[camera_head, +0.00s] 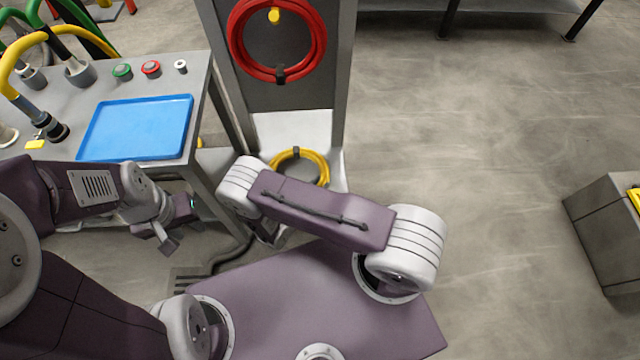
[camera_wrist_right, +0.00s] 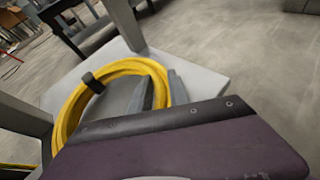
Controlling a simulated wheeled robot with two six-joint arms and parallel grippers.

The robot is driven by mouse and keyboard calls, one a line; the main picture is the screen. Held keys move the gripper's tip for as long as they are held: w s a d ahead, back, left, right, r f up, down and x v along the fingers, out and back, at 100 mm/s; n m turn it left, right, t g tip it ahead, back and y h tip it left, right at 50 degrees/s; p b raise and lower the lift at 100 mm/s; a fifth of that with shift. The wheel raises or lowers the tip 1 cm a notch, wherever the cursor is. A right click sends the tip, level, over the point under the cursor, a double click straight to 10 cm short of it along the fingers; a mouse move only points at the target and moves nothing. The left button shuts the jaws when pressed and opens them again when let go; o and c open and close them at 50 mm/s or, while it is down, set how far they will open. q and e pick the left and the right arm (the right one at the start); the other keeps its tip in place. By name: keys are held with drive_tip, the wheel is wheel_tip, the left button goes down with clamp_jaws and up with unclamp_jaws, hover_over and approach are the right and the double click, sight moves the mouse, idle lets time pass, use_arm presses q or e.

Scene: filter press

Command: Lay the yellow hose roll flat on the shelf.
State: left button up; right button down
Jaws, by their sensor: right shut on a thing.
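The yellow hose roll (camera_head: 318,160) has a black tie and shows over the pale grey shelf (camera_head: 337,172) of the stand, its near part hidden behind my right arm. In the right wrist view the roll (camera_wrist_right: 75,108) is large, with the shelf (camera_wrist_right: 205,77) behind and below it. My right gripper (camera_wrist_right: 160,92) is shut on the roll's right side; its jaws are partly hidden. I cannot tell whether the roll touches the shelf or is still tilted. My left gripper (camera_head: 180,226) is empty beside the table, its fingers apart.
A red hose roll (camera_head: 238,50) hangs on the stand's upright panel above the shelf. A grey table (camera_head: 215,95) with a blue tray (camera_head: 135,128) and hose couplings stands to the left. A grey box (camera_head: 600,230) is at the far right. The floor between is clear.

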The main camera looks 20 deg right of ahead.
drive_tip(key=shift+w+a, duration=0.1)
drive_tip(key=shift+w, duration=0.1)
drive_tip(key=c, duration=1.2)
unclamp_jaws()
drive_tip(key=shift+s, duration=0.1)
drive_tip(key=shift+o, duration=0.2)
drive_tip(key=p+v, duration=0.2)
drive_tip(key=v, duration=0.7)
